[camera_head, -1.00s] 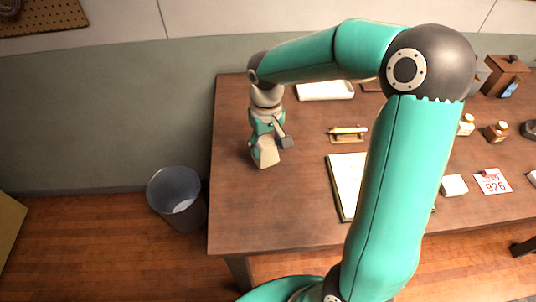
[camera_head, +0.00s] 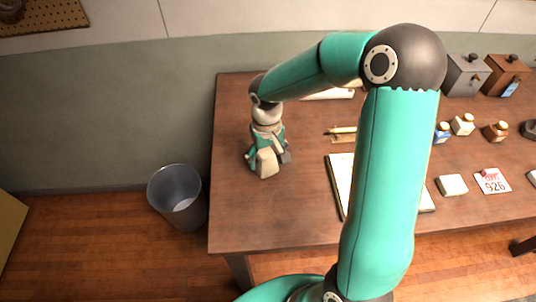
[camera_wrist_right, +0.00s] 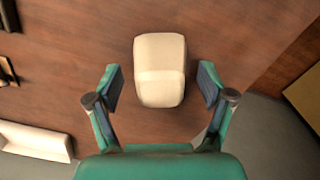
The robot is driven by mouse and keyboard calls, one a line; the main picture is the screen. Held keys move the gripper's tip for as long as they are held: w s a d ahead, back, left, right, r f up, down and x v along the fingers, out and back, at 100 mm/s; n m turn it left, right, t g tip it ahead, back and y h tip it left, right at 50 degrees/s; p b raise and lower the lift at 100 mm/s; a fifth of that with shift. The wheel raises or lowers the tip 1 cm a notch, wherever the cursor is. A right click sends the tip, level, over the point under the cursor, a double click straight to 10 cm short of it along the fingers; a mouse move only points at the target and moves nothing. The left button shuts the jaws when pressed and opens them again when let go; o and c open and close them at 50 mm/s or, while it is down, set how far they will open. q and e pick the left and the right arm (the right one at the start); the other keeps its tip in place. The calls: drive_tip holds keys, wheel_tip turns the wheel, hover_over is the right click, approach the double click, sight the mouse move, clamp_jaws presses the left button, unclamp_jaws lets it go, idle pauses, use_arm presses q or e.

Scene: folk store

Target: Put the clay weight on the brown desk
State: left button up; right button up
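The cream clay weight (camera_head: 267,165) is at the left part of the brown desk (camera_head: 285,215), inside its edges. I cannot tell for sure whether its underside touches the wood. My right gripper (camera_head: 268,157) is right above and around it. In the right wrist view the weight (camera_wrist_right: 160,68) shows between the two fingers of my right gripper (camera_wrist_right: 160,85), with a clear gap on each side, so the fingers are open and not touching it. The desk's brown top (camera_wrist_right: 70,95) lies behind it. My left gripper is not in view.
A dark bin (camera_head: 176,200) stands on the floor left of the desk. A clipboard (camera_head: 342,175), a pen on a stand (camera_head: 342,135), a white block (camera_head: 452,185), a number card (camera_head: 492,181), small bottles (camera_head: 462,124) and boxes (camera_head: 508,76) lie to the right. Desk in front is clear.

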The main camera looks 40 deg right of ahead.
sight(267, 155)
drive_tip(key=shift+r, duration=0.15)
wheel_tip(267, 155, up, 12)
idle(0.6)
idle(0.4)
